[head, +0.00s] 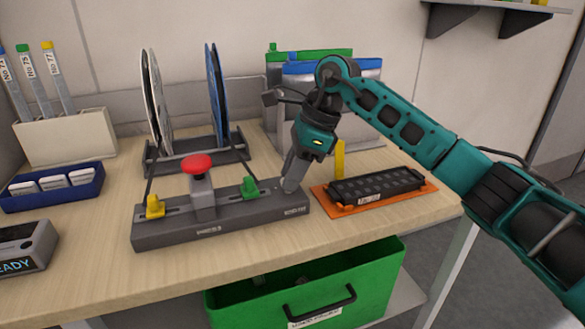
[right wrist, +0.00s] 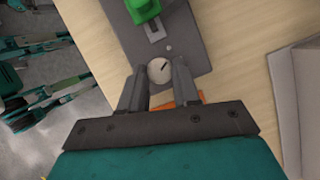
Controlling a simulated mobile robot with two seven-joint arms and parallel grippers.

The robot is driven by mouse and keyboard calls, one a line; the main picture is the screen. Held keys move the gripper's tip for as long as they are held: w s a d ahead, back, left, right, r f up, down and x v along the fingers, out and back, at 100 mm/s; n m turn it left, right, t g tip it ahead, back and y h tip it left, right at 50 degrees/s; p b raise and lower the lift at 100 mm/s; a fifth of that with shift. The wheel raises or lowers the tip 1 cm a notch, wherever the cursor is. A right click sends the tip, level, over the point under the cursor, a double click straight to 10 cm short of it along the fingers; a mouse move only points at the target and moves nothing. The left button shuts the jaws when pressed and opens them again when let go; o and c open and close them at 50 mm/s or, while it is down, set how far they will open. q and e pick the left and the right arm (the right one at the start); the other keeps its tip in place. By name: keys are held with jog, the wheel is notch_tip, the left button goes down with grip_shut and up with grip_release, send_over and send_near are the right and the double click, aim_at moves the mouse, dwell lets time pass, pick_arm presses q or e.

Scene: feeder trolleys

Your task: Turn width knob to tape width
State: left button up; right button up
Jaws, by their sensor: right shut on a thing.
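A long grey splicing fixture (head: 225,226) lies along the front of the table, with a lettered label at its right end. My right gripper (head: 288,186) reaches down onto that end and hides the knob in the head view. In the right wrist view the round, light width knob (right wrist: 159,71) sits at the end of the fixture, with a dark pointer line slanting to the upper right. The fingers of my right gripper (right wrist: 162,79) are shut on it from both sides. No width marks are readable around it. My left gripper is out of view.
The fixture carries a red-topped press (head: 198,171), a yellow slider (head: 155,207) and a green slider (head: 250,187). An orange mat with a black tray (head: 375,185) lies to the right. Reels (head: 217,100) stand behind. A green bin (head: 375,270) is below the table.

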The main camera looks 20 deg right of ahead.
jog(key=m+t, duration=0.1)
jog(key=m, duration=0.2)
jog(key=shift+s+h, duration=0.1)
jog(key=shift+h, duration=0.2)
jog(key=shift+s+a+m+t+p, duration=0.1)
jog(key=shift+m+t+p, duration=0.3)
jog(key=shift+m, duration=1)
jog(key=shift+h, duration=0.3)
jog(key=o, duration=1.1)
jog(key=shift+c, duration=0.2)
jog(key=p+v, duration=0.1)
jog(key=v, duration=1.2)
